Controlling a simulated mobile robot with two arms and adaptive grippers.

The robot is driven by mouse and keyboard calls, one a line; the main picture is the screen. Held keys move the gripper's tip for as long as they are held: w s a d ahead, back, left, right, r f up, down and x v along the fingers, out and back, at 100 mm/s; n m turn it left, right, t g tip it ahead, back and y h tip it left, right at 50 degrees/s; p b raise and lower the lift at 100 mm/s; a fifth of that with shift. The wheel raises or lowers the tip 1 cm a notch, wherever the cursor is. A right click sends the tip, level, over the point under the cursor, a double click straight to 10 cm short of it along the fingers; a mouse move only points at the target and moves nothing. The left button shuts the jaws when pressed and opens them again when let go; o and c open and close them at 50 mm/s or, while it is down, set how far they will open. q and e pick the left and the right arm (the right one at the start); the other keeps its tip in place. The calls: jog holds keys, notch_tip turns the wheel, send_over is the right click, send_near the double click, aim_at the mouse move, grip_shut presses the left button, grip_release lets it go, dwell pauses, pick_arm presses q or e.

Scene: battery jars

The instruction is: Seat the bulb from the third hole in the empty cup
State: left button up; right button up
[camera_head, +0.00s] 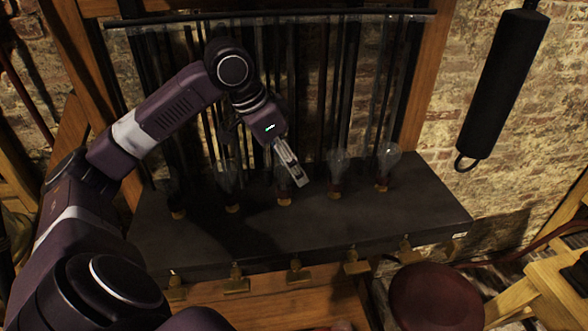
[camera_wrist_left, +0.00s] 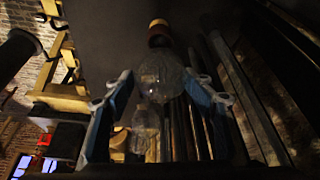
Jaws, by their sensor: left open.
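A row of clear glass bulbs stands upright on the dark bench in the head view. The third bulb (camera_head: 283,186) is the middle one, partly hidden by my left gripper (camera_head: 300,180). The left gripper points down at it. In the left wrist view the fingers are apart on either side of a clear bulb (camera_wrist_left: 160,70), whose brass and reddish base (camera_wrist_left: 158,33) meets the dark surface. I cannot tell whether a finger touches the glass. I cannot make out an empty cup. The right gripper is not in view.
Other bulbs stand left (camera_head: 228,180) and right (camera_head: 338,163) of the middle one, close by. Dark vertical rods (camera_head: 345,90) rise behind the row. Brass fittings (camera_head: 296,271) line the bench's front edge. The bench top (camera_head: 430,205) is bare at the right end.

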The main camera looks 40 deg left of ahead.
pick_arm(q)
jog(key=v, duration=1)
jog(key=shift+s+r, duration=0.1)
